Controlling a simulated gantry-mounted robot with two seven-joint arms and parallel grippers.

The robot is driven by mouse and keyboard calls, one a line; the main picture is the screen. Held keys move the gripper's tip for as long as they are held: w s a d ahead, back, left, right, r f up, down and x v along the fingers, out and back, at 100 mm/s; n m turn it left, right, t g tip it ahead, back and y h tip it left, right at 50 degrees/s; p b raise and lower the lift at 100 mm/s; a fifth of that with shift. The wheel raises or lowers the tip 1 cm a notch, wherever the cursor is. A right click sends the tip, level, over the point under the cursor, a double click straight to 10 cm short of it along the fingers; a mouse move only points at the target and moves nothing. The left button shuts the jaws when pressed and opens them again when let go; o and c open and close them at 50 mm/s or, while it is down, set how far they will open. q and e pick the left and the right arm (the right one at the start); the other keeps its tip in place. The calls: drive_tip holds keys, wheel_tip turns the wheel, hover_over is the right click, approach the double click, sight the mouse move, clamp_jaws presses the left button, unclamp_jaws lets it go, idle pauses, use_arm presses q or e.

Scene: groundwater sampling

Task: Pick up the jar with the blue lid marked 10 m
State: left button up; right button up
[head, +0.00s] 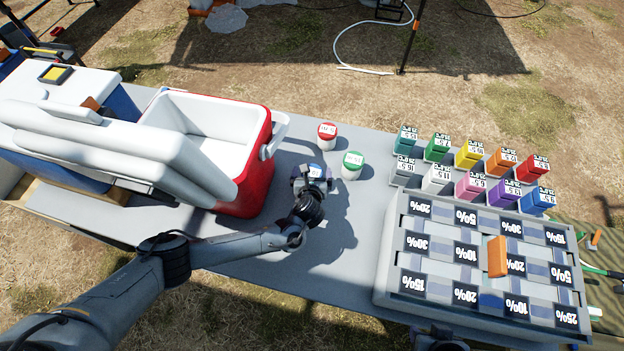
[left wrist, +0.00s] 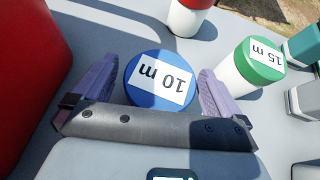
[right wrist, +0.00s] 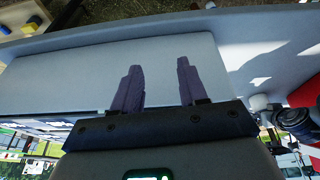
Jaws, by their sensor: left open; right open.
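The jar with the blue lid marked 10 m (left wrist: 160,78) stands upright between the two open fingers of my left gripper (left wrist: 155,90) in the left wrist view. In the head view only part of its blue lid (head: 317,170) shows beside my left gripper (head: 314,180), which hides the rest. The fingers are on either side of the lid; I cannot tell whether they touch it. My right gripper (right wrist: 160,88) is open and empty, with a plain grey-white surface beyond it in the right wrist view.
A red-lidded jar (head: 327,136) and a green-lidded jar marked 15 m (head: 352,165) stand close by. A red and white cooler (head: 255,180) is to the left. Colored boxes (head: 468,154) and a grey labelled case (head: 390,270) are to the right on the grey table (head: 340,262).

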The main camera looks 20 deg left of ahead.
use_arm(q)
drive_tip(key=c, duration=1.2)
drive_tip(key=shift+r, duration=0.1)
drive_tip(key=shift+c, duration=0.2)
